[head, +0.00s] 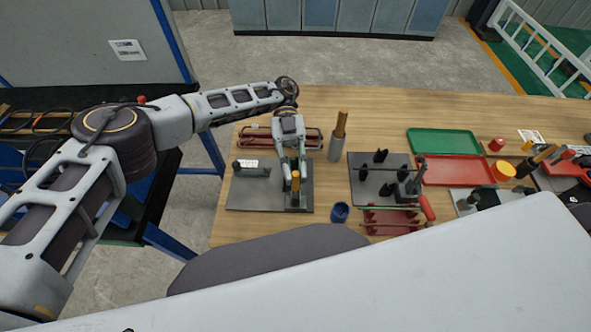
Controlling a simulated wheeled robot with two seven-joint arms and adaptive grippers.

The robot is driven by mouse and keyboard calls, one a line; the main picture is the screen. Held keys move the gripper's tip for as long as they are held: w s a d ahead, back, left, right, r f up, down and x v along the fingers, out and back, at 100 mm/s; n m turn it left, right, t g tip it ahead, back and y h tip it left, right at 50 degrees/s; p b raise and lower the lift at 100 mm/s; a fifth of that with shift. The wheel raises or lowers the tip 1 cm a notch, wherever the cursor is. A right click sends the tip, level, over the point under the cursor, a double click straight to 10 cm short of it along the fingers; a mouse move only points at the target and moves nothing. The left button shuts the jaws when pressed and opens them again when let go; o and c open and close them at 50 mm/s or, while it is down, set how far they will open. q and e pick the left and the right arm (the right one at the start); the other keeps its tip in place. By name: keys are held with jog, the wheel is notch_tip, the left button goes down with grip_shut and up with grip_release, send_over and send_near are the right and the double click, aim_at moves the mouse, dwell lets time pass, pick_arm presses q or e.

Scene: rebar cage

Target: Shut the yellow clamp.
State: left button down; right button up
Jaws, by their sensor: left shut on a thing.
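The yellow clamp shows as a small upright yellow handle (296,180) at the right part of a dark grey base plate (240,203), on the left of the wooden bench. My left gripper (295,183) reaches down over it from behind and is shut on the yellow handle. The gripper's fingers and wrist hide most of the clamp's body, so its arm and tip cannot be made out. A grey block with a white label (250,168) stands on the same plate. My right gripper is not in view.
A blue cup (340,212) stands just right of the plate. Behind are a grey holder with a wooden handle (338,140) and a red rack (255,134). Green (445,142) and red (455,170) trays lie further right.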

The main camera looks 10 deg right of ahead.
pick_arm(q)
jog(key=c, duration=1.3)
grip_release()
jog(key=shift+w, duration=0.15)
jog(key=shift+r, duration=4.95)
